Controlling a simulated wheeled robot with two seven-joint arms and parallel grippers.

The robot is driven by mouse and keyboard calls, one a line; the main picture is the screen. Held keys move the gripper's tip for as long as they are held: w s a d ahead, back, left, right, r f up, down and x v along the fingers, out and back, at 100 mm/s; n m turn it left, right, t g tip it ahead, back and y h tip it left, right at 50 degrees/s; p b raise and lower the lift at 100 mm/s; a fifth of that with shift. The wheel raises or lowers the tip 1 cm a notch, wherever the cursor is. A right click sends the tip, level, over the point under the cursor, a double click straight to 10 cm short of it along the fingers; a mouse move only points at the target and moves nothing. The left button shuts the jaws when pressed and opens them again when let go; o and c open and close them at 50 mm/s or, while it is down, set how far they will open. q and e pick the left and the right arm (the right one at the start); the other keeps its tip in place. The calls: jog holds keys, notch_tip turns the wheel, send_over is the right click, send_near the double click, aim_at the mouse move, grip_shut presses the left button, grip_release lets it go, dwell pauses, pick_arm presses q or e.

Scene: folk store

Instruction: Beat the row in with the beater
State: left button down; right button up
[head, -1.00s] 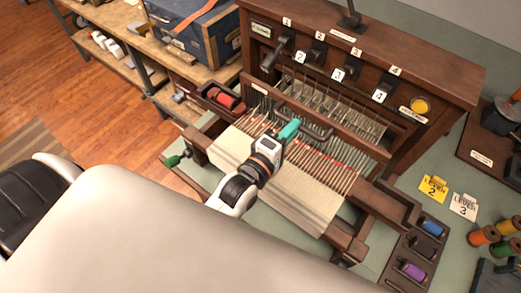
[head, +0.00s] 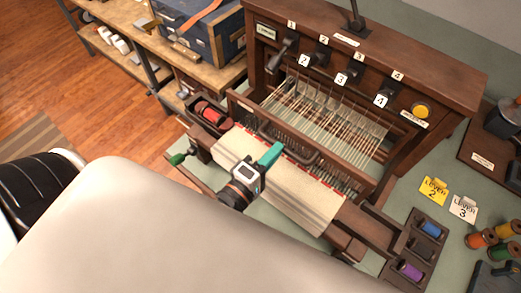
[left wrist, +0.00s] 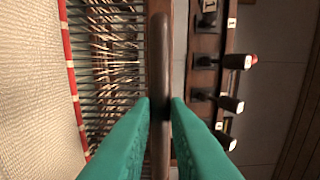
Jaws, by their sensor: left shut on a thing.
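The table loom has a dark wooden beater (head: 345,168) with a curved handle bar (head: 312,160). My left gripper (head: 274,152), with teal fingers, is shut on this handle; the left wrist view shows the bar (left wrist: 160,60) between the fingertips. The beater stands close to the edge of the cream cloth (head: 300,202). A red row (head: 322,186) lies along that edge, next to the beater. It also shows as a red strip in the left wrist view (left wrist: 68,70). My left gripper hides part of the cloth and row. My right gripper is not in view.
Numbered levers (head: 322,58) line the loom's upper frame. A red shuttle (head: 210,113) lies in the tray at the left. Blue and purple spools (head: 410,270) sit in a rack at the right. Yellow (head: 433,190) and white lever cards lie beside it.

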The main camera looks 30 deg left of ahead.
pick_arm(q)
jog(key=shift+f, duration=0.15)
jog(key=w+d, duration=0.2)
jog(key=w, duration=0.8)
jog(key=shift+w+p, duration=0.3)
jog(key=shift+p, duration=0.1)
jog(key=c, duration=1)
grip_release()
